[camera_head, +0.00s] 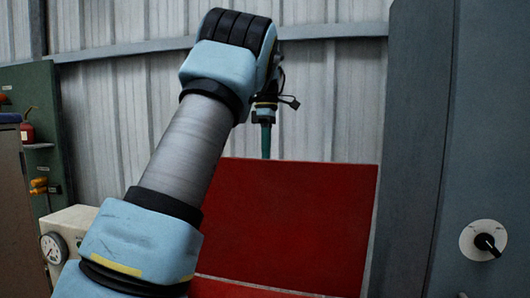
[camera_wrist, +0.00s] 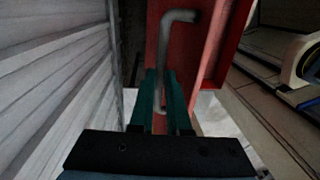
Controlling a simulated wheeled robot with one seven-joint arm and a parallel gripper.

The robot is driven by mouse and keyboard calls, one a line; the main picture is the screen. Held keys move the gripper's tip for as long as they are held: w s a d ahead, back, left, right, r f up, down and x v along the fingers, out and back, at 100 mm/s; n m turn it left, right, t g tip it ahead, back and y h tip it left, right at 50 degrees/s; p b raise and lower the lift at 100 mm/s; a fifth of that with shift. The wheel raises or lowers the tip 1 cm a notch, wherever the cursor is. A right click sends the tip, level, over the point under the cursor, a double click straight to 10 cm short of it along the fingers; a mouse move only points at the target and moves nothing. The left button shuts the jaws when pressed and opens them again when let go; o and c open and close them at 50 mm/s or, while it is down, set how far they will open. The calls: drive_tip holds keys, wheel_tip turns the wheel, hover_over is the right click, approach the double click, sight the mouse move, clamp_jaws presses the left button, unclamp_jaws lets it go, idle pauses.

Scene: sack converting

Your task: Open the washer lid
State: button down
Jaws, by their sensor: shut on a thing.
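The red washer lid (camera_head: 290,215) stands raised as a broad panel in the head view, with a pale line along its lower edge above more red surface. In the wrist view a red part (camera_wrist: 178,45), seen edge-on, carries a grey bent bar handle (camera_wrist: 183,17). My gripper (camera_wrist: 162,85) has teal fingers shut on this handle. In the head view my gripper (camera_head: 265,138) is at the lid's top edge, partly behind my arm, and the handle is hidden there.
A tall grey-blue cabinet with a black knob (camera_head: 486,243) stands close on the right. A beige unit with a round gauge (camera_head: 53,248) is at lower left. A corrugated wall (camera_head: 335,95) is behind the lid, and runs close along the left in the wrist view.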

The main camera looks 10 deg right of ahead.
wheel_tip(320, 180, down, 4)
drive_tip(key=shift+r, duration=0.1)
drive_tip(key=c, duration=0.7)
unclamp_jaws()
drive_tip(key=shift+s, duration=0.1)
drive_tip(key=shift+d+r, duration=0.1)
drive_tip(key=shift+r, duration=0.4)
drive_tip(key=shift+c, duration=0.7)
wheel_tip(320, 180, up, 9)
drive_tip(key=shift+w+r, duration=0.15)
drive_tip(key=shift+w, duration=0.15)
